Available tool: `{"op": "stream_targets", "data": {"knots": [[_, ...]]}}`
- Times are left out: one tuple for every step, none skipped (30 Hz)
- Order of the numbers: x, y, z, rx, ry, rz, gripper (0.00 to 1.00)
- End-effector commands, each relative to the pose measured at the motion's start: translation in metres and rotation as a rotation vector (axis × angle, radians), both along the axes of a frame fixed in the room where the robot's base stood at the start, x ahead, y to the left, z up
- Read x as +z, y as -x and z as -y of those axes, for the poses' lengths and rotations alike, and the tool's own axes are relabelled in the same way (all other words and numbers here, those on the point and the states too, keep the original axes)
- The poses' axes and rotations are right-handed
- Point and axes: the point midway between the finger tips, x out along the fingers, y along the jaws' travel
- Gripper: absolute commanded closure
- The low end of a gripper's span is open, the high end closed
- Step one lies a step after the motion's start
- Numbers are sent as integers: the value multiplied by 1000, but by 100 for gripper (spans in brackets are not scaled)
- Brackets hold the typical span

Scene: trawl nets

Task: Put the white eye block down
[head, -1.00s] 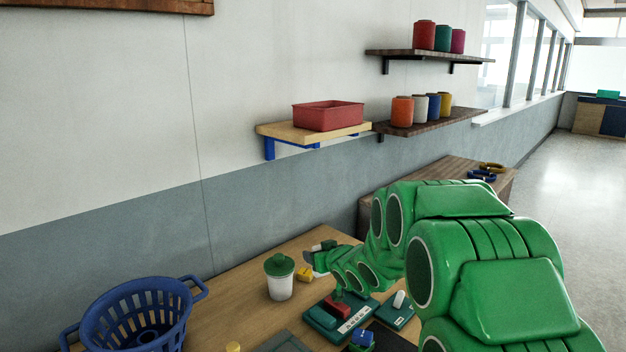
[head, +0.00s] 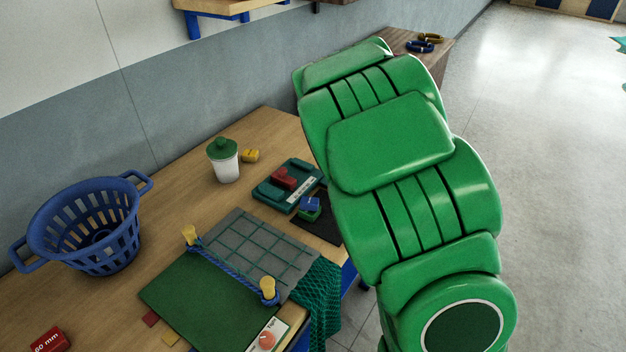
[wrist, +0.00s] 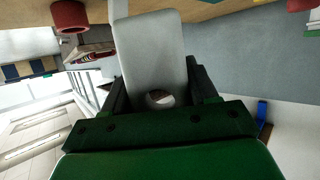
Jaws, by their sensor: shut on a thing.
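In the wrist view, the white eye block (wrist: 152,45), a pale slab with a round hole near its lower end, sits between the dark jaws of my gripper (wrist: 158,88). The jaws are shut on it. Beyond it are wall and shelves, with no surface touching the block. In the head view my green arm hides both gripper and block. A teal tray (head: 268,192) with a red block (head: 284,178) lies on the wooden table (head: 175,170). A blue block (head: 309,203) sits on a green one at the edge of a black mat (head: 322,229).
A blue basket (head: 88,232) stands at left. A white cup (head: 226,166) with a green lid and a yellow block (head: 250,155) are farther back. A grid board (head: 262,243), green mat (head: 205,305) and rope on yellow pegs fill the front. Bare wood shows between basket and cup.

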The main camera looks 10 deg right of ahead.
Motion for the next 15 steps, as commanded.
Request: {"op": "stream_targets", "data": {"knots": [[2, -1, 0, 6, 0, 2, 77], [2, -1, 0, 15, -1, 2, 77], [4, -2, -1, 27, 0, 2, 77], [5, -3, -2, 40, 0, 2, 77], [7, -4, -3, 55, -1, 3, 77], [9, -5, -4, 77, 0, 3, 77], [10, -6, -5, 95, 1, 3, 77], [12, -6, -7, 114, 1, 4, 77], [14, -7, -9, 142, 2, 3, 77], [15, -7, -10, 162, 1, 3, 77], [17, -7, -12, 184, 2, 3, 77], [18, -7, -15, 212, 3, 2, 77], [19, -6, -16, 233, 2, 2, 77], [20, -6, -19, 256, 2, 1, 77], [21, -4, -21, 289, 1, 2, 77]]}}
